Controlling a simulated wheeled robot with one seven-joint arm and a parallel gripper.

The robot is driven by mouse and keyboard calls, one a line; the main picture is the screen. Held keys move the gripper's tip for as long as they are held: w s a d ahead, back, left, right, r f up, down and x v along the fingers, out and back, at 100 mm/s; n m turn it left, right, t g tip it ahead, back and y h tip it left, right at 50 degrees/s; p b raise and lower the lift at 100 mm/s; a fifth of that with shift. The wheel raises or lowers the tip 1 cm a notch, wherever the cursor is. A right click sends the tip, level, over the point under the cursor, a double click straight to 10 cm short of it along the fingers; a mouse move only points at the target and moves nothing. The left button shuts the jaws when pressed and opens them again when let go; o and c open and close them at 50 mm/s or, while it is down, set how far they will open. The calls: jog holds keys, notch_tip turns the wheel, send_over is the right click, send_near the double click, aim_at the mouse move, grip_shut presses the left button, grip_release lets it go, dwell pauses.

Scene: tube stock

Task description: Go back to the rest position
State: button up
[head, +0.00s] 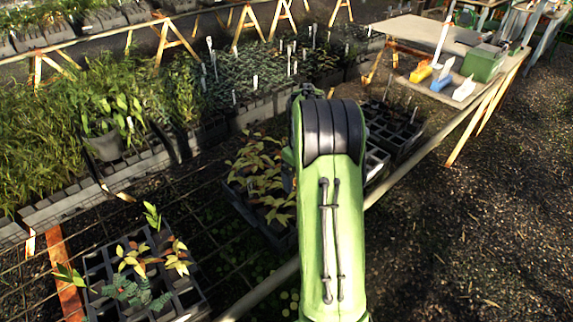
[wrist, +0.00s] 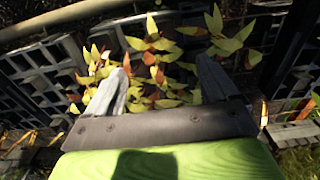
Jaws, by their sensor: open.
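My green arm (head: 328,225) reaches forward from the bottom of the head view and hides my gripper there. In the wrist view my gripper (wrist: 163,82) has its two grey fingers wide apart, with nothing held between them. Leafy seedlings with yellow-green and orange leaves (wrist: 150,45) show beyond and between the fingers. I cannot tell whether the fingers touch any leaves. In the head view a dark tray of similar seedlings (head: 262,178) lies just left of my arm.
A dark cell tray (head: 112,312) with a few seedlings is at the lower left. Dense potted plants (head: 40,150) fill the left. A wooden table (head: 425,33) at the upper right bears a green box (head: 484,64) and small tools. Open dark ground (head: 480,220) lies at the right.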

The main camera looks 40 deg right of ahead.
jog(key=s+a+r+t, duration=0.1)
jog(key=s+a+r, duration=0.1)
jog(key=a+r, duration=0.5)
jog(key=s+a+r+t, duration=0.1)
jog(key=s+a+r, duration=0.2)
jog(key=a+r, duration=0.35)
jog(key=s+a+t, duration=0.3)
jog(key=s+a, duration=1)
jog(key=s, duration=0.1)
jog(key=shift+s+f, duration=0.25)
jog(key=shift+s, duration=0.05)
